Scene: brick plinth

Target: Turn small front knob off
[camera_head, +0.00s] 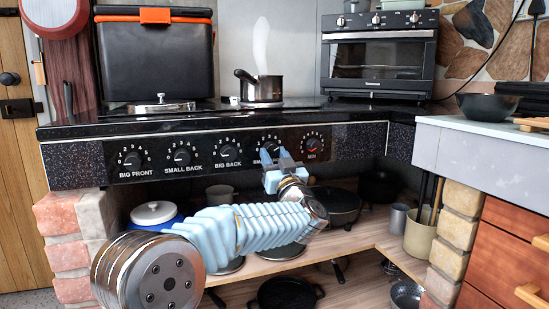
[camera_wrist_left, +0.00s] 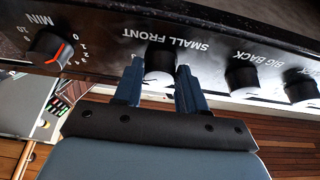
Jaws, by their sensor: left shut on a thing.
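The small front knob (camera_wrist_left: 160,62) is a dark round knob on the black panel, under its upside-down "SMALL FRONT" label in the left wrist view. My left gripper (camera_wrist_left: 159,80) has one blue finger on each side of this knob and is shut on it. In the head view my left gripper (camera_head: 274,155) reaches up to the panel and covers most of the small front knob and its label. The knob's pointer is hidden, so its setting cannot be read. My right gripper is in neither view.
The big back knob (camera_head: 228,154) is left of the gripper; the red-marked timer knob (camera_head: 313,143) is right. A steaming pot (camera_head: 262,88) stands on the black cooktop (camera_head: 150,125). Pans and pots fill the wooden shelf (camera_head: 350,240) below. A toaster oven (camera_head: 378,60) stands behind.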

